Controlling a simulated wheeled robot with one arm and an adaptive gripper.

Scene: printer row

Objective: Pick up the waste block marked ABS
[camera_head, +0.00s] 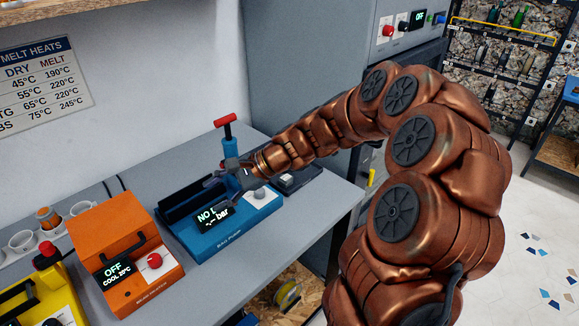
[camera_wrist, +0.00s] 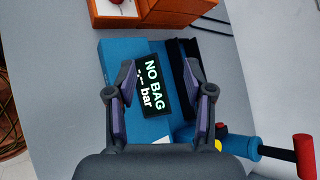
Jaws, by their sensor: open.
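I do not see a waste block marked ABS in either view. My gripper (camera_wrist: 160,78) is open in the wrist view, with nothing between its two purple-lined fingers. It hangs over the blue bag pump (camera_wrist: 112,55), whose dark display (camera_wrist: 150,85) reads "NO BAG" and lies beyond and between the fingers. In the head view my gripper (camera_head: 224,180) is small and partly blends with the dark parts of the bag pump (camera_head: 252,222); its gap to the pump cannot be told.
An orange machine (camera_head: 120,240) reading "OFF, COOL 20°C" and a yellow machine (camera_head: 60,308) stand left of the pump. The pump has a red-handled lever (camera_head: 226,121). Small cups (camera_head: 22,240) stand at the wall. A spool (camera_head: 288,296) lies below.

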